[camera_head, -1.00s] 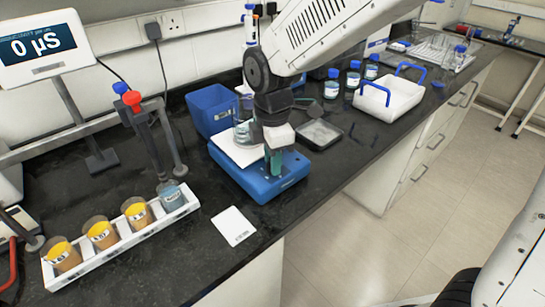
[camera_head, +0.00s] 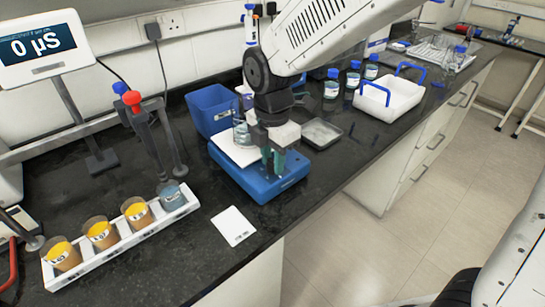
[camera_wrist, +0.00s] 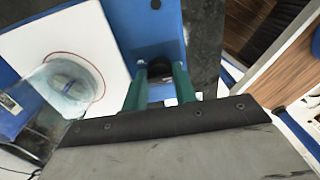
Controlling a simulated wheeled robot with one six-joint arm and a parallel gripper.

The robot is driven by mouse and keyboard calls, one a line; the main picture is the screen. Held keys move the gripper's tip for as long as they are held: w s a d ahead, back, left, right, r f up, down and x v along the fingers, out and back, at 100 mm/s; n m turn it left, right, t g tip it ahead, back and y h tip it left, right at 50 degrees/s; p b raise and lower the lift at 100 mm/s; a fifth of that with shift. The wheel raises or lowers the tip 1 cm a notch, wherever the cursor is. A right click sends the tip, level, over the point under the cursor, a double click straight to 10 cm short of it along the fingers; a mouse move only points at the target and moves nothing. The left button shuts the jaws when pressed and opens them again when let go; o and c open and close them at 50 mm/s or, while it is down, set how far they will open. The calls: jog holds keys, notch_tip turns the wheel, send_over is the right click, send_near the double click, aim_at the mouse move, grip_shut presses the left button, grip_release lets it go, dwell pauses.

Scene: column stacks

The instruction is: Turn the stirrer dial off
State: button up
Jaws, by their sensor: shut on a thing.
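The stirrer (camera_head: 243,182) is a blue box with a white top plate (camera_head: 228,151) on the bench. A clear beaker (camera_head: 241,134) stands on the plate, and it also shows in the wrist view (camera_wrist: 72,85) with a stir bar inside. My gripper (camera_head: 272,163) reaches down to the front of the stirrer. In the wrist view its green fingers (camera_wrist: 161,78) are on either side of the black dial (camera_wrist: 158,67) and shut on it. The dial's pointer and markings cannot be made out. In the head view the dial is hidden behind the fingers.
A blue bin (camera_head: 208,110) stands behind the stirrer, and a grey tray (camera_head: 320,133) lies to its right. A white tray with blue handles (camera_head: 393,97) and several blue-capped bottles are further right. A white rack (camera_head: 122,236) holds cups. A white card (camera_head: 233,226) lies in front.

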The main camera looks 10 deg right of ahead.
jog(key=o, duration=0.7)
notch_tip(320, 180, up, 8)
jog(key=shift+f, duration=0.1)
dwell(0.3)
jog(key=shift+m, duration=0.7)
jog(key=s+d+r+m+t, duration=0.1)
jog(key=s+d+r+m, duration=0.1)
jog(key=s+d+m, duration=1.8)
jog(key=d+m, duration=0.1)
jog(key=m, duration=0.2)
jog(key=shift+r+m, duration=0.3)
jog(key=shift+r, duration=0.05)
